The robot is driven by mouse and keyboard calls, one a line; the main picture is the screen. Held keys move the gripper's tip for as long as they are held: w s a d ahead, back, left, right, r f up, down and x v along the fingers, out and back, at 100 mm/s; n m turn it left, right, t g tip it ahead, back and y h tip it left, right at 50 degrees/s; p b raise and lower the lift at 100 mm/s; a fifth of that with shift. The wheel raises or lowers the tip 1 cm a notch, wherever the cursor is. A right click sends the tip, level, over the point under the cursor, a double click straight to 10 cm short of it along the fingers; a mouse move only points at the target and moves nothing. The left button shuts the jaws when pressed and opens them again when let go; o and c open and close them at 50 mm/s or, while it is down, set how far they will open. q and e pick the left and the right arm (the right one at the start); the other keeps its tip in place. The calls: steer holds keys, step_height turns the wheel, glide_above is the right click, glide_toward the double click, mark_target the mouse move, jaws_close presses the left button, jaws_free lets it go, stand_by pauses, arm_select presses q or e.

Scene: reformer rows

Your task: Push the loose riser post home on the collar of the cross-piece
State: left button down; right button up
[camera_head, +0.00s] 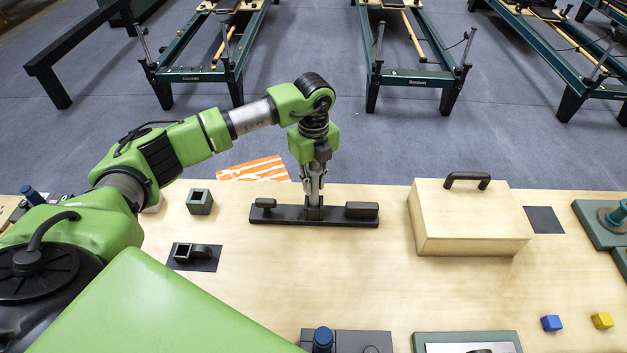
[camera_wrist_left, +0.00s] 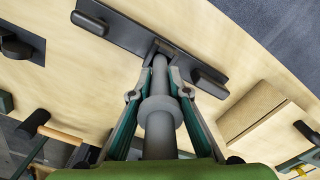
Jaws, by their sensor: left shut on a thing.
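The cross-piece (camera_head: 345,219) is a long black bar lying flat on the wooden bench, with a raised block near each end. Its collar (camera_head: 313,212) is at the middle of the bar. The riser post (camera_wrist_left: 160,125) is a grey cylinder with a wider ring around it. My left gripper (camera_head: 314,187) is above the cross-piece, pointing down and shut on the post. In the left wrist view, the fingers lie on both sides of the post, and its far end meets the collar. How deep it sits there cannot be told. My right gripper is not in view.
A wooden box (camera_head: 465,222) with a black handle stands to the right. A dark green square block (camera_head: 199,201) and a black fitting on a dark pad (camera_head: 181,265) lie to the left. Blue (camera_head: 551,323) and yellow (camera_head: 602,320) cubes are front right. The bench before the cross-piece is clear.

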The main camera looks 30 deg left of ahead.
mark_target(313, 191)
arm_select(q)
steer(key=shift+f+b, duration=1.25)
steer(key=shift+f, duration=0.65)
steer(key=c, duration=1.8)
jaws_free()
steer(key=shift+c, duration=0.2)
step_height(313, 191, up, 12)
